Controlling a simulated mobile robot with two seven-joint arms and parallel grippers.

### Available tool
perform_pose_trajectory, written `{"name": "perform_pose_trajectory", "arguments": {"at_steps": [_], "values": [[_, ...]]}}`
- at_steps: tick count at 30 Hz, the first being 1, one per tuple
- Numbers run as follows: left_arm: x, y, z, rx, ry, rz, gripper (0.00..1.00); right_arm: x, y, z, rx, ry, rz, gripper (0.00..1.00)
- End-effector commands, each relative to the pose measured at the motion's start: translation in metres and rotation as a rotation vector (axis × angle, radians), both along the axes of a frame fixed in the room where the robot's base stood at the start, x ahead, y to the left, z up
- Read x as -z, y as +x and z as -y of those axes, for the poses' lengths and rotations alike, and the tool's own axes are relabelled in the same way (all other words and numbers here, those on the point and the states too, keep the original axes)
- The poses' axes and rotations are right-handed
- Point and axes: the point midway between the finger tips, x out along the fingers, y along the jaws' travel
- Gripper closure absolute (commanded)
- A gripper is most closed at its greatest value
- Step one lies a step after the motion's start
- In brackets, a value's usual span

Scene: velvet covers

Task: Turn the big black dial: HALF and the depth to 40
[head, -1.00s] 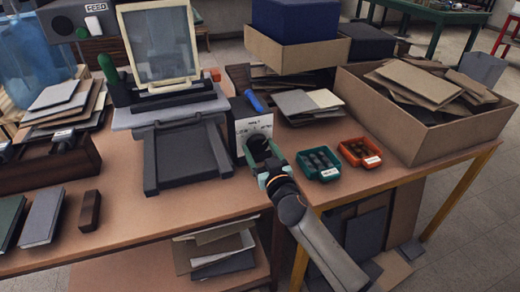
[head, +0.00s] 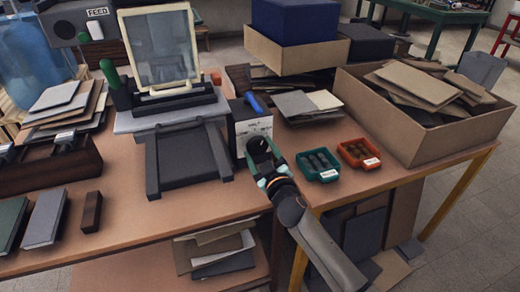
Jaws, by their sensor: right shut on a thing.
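The big black dial (head: 258,144) is on the pale front panel (head: 254,127) of a dark box on the workbench, right of the press. My right gripper (head: 259,155) is at the panel, shut on the dial, and covers most of it. A line of lettering shows above the dial, too small to read surely, and the dial's pointer is hidden. No depth reading can be made out. My left gripper is not in view.
The press (head: 165,115) with its framed plate stands left of the box. A teal tray (head: 318,165) and an orange tray (head: 359,153) lie to the right. A cardboard box of boards (head: 463,133) stands further right. The bench front (head: 150,218) is partly clear.

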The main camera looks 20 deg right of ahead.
Motion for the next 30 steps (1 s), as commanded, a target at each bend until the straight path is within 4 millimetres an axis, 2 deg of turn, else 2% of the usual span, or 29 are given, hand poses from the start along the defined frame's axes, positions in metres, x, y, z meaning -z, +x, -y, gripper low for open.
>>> {"name": "perform_pose_trajectory", "arguments": {"at_steps": [6,15,30], "values": [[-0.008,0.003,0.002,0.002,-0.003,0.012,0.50,0.000,0.000,0.000,0.000,-0.191,0.004,0.81],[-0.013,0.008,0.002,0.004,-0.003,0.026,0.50,0.000,0.000,0.000,0.000,-0.379,0.011,0.81],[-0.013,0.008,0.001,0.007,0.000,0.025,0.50,0.001,0.000,0.000,0.000,-0.471,0.015,0.81]]}}
